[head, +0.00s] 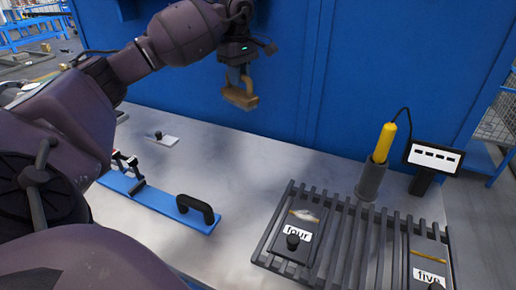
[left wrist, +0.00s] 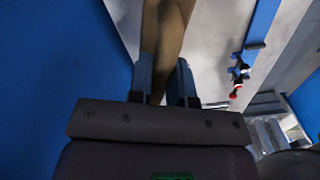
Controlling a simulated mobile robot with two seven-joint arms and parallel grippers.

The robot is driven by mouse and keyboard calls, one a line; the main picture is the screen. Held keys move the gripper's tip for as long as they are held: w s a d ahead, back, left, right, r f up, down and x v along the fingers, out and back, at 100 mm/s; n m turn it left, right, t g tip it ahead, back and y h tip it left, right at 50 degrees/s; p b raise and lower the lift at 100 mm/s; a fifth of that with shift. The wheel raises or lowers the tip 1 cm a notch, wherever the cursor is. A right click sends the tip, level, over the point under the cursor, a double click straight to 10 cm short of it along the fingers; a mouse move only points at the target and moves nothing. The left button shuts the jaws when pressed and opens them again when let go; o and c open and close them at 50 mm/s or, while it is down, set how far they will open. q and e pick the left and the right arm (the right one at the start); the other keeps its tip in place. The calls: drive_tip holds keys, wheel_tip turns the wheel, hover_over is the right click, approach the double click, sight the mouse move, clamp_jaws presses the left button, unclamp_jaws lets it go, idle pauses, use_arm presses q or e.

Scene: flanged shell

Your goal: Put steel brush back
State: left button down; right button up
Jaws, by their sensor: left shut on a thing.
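My left gripper (head: 238,78) is shut on the steel brush (head: 240,98), a tan wooden piece with a looped handle, in the upper middle of the head view. It holds the brush up in the air in front of the blue wall, above the back of the table. In the left wrist view the brush's brown wood (left wrist: 170,38) runs up from between the two fingers (left wrist: 166,88). The bristles cannot be made out. My right gripper is not in view.
A blue bar with a black handle (head: 197,208) and a small plate with a black knob (head: 160,138) lie on the grey table (head: 225,160). At the right are a slatted rack (head: 342,235), a yellow-handled tool (head: 384,142) in a grey holder and a small display (head: 434,157).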

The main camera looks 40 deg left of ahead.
use_arm(q)
drive_tip(key=shift+w, duration=0.25)
drive_tip(key=shift+w+f, duration=0.1)
drive_tip(key=shift+f, duration=0.3)
wheel_tip(320, 180, down, 19)
drive_tip(key=shift+b, duration=0.6)
drive_tip(key=shift+f, duration=0.1)
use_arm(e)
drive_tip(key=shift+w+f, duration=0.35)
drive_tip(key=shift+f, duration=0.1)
use_arm(q)
drive_tip(key=shift+f, duration=0.15)
drive_tip(key=c, duration=1.1)
unclamp_jaws()
drive_tip(key=shift+o, duration=0.2)
